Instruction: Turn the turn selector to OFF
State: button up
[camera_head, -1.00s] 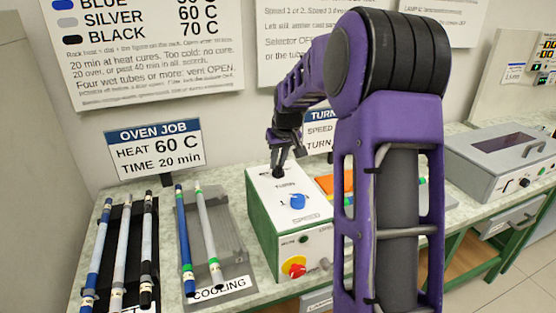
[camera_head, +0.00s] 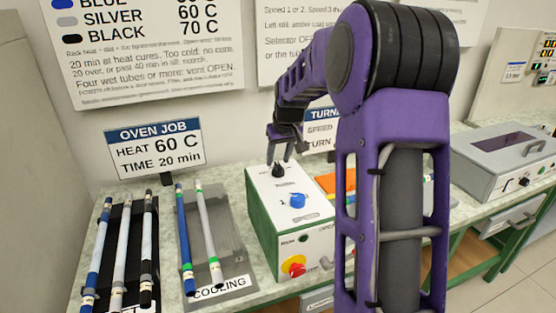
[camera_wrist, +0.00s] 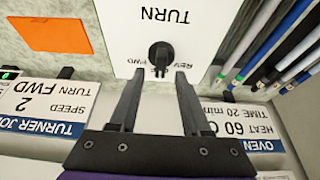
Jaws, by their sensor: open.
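The turn selector is a black knob (camera_head: 278,170) on the white top of the green-sided turner box (camera_head: 262,222). In the wrist view the turn selector (camera_wrist: 161,53) sits just beyond the fingertips, below the upside-down word TURN. Its narrow grip points toward the bottom of that picture. Small lettering beside it looks like REV; a label reading OFF cannot be made out. My gripper (camera_head: 280,156) is over the knob, its fingers apart. In the wrist view my gripper (camera_wrist: 159,74) is open and empty, one finger either side of the knob's line, apparently not touching it.
A blue speed knob (camera_head: 298,201) and a red button (camera_head: 294,266) are on the box. A cooling rack (camera_head: 236,255) with rods stands to its left. An orange item (camera_wrist: 58,34) lies beside the box. Sign boards stand behind. A lidded grey oven (camera_head: 505,160) is at right.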

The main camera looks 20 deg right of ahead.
jog(key=p+v, duration=0.1)
jog(key=v, duration=1.5)
jog(key=shift+s, duration=0.1)
